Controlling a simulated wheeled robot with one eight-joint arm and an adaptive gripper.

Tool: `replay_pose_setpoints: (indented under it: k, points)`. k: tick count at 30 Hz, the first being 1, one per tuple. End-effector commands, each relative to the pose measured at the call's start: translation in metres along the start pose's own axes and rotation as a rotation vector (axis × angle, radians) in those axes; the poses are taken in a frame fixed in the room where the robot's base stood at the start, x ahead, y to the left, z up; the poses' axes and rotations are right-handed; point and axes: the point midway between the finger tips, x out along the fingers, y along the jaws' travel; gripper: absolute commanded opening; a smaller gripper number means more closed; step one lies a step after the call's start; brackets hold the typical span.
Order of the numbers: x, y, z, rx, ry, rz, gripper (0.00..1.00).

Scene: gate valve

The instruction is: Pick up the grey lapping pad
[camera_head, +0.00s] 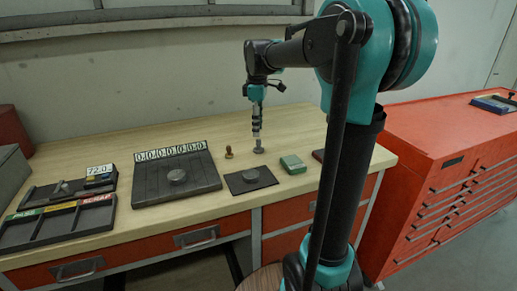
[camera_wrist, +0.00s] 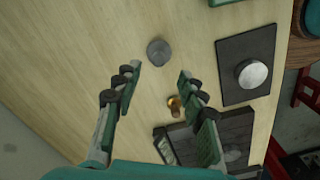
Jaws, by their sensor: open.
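A small round grey piece (camera_head: 259,150), which looks like the grey lapping pad, stands on the wooden bench. In the wrist view the grey piece (camera_wrist: 158,52) lies just beyond the gap between my fingertips, apart from both. My gripper (camera_head: 257,135) points down above it, and in the wrist view my gripper (camera_wrist: 158,72) has its two fingers spread with nothing between them. A silver-grey disc (camera_head: 250,176) on a black mat (camera_head: 264,184) is to its front; the disc also shows in the wrist view (camera_wrist: 252,73).
A small brass stamp (camera_head: 229,152) stands close beside the grey piece. A green box (camera_head: 293,164) is to the right. A dark slotted plate (camera_head: 150,188) with a number strip and disc, and a sorting tray (camera_head: 60,222), are left. Bare wood lies behind.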

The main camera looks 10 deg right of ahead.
Motion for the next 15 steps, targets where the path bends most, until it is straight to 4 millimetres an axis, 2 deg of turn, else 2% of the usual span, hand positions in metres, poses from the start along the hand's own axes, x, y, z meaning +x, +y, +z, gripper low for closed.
replay_pose_setpoints:
  k: [8, 15]
  points:
    - [0.019, 0.001, 0.001, 0.0, 0.0, 0.0, 0.41]
    - [0.053, 0.003, 0.002, 0.0, 0.0, 0.0, 0.41]
